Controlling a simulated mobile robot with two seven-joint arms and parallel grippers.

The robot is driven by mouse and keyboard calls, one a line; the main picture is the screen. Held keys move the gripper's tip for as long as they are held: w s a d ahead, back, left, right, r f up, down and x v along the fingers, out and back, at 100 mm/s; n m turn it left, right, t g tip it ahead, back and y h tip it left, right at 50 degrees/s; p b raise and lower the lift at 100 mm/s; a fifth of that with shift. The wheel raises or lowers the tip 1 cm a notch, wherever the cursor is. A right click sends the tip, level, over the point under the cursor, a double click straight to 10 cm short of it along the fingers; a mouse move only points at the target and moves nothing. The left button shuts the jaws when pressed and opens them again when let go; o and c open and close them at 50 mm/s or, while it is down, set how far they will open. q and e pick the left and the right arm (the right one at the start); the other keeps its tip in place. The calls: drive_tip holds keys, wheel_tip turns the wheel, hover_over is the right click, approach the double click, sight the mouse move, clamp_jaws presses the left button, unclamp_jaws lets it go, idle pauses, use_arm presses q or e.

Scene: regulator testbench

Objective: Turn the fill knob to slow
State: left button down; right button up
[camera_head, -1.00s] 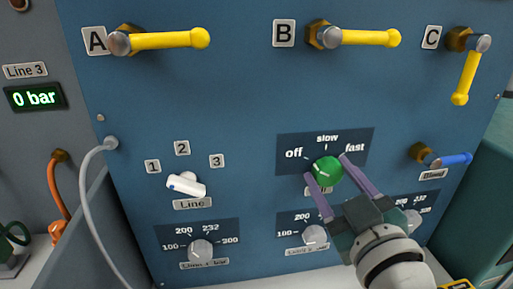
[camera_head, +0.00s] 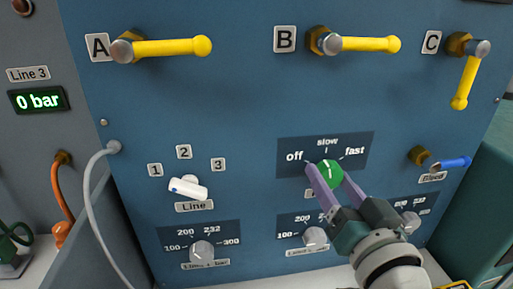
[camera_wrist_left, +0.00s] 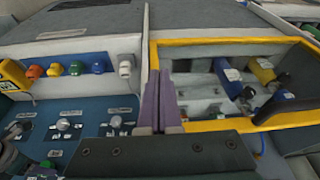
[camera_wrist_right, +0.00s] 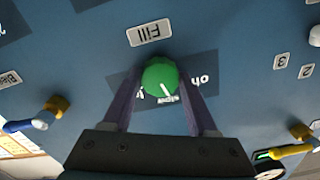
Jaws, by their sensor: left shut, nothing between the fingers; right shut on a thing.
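The green fill knob (camera_head: 331,172) sits on the blue panel, below the slow label (camera_head: 327,142), with off (camera_head: 294,157) on its left and fast (camera_head: 355,151) on its right. Its white mark points up near slow, leaning slightly to the off side. My right gripper (camera_head: 330,180) is shut on the knob, one finger on each side. The right wrist view shows the green knob (camera_wrist_right: 160,77) between the fingertips of this gripper (camera_wrist_right: 160,90). My left gripper (camera_wrist_left: 160,100) is shut and empty in the left wrist view, away from the knob.
Yellow valve handles A (camera_head: 170,47), B (camera_head: 365,44) and C (camera_head: 464,80) stick out above. The white line selector (camera_head: 188,188) is to the left, a blue handle (camera_head: 450,163) to the right. Grey pressure dials (camera_head: 202,250) sit below. A yellow-rimmed bin (camera_wrist_left: 230,42) shows in the left wrist view.

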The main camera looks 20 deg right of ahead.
drive_tip(key=shift+m, duration=1.1)
drive_tip(key=o, duration=1.4)
